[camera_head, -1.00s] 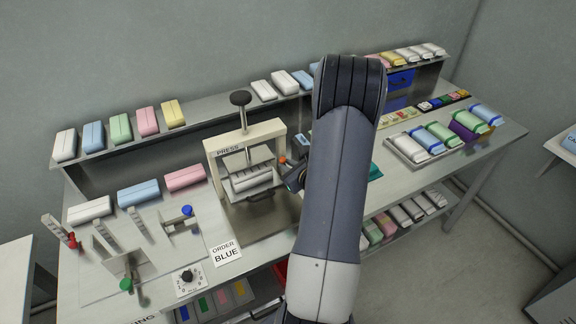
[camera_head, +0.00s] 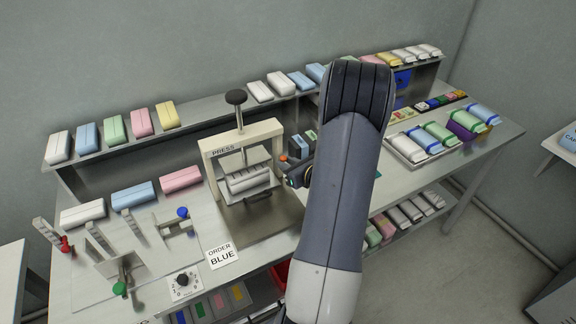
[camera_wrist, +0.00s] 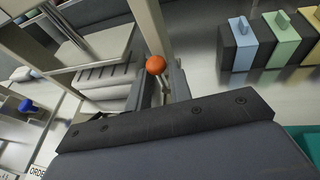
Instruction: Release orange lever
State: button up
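The orange lever shows as a round orange knob (camera_wrist: 155,65) on a thin stem in the wrist view, beside the press's upright post. In the head view the knob (camera_head: 283,158) is small, at the right side of the cream press (camera_head: 213,165). My gripper (camera_wrist: 158,88) has its two dark fingers apart, with the lever's stem in the gap between them and the knob at the fingertips. I cannot tell whether either finger touches the stem. In the head view my gripper (camera_head: 297,177) is just right of the press, partly hidden by my arm.
A white block (camera_head: 250,180) lies under the press plate. A blue knob (camera_wrist: 28,106) stands left in the wrist view. Coloured blocks (camera_wrist: 282,42) stand to the right. An "ORDER BLUE" card (camera_head: 221,256) lies in front of the press.

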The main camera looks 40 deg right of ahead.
jog(key=o, duration=0.3)
jog(key=b+v, duration=0.1)
jog(key=v, duration=0.9)
jog(key=shift+s, duration=0.4)
jog(key=p+x, duration=0.1)
jog(key=x, duration=1)
jog(key=shift+a+n+h, duration=0.15)
jog(key=shift+n+h, duration=0.15)
jog(key=shift+s, duration=0.1)
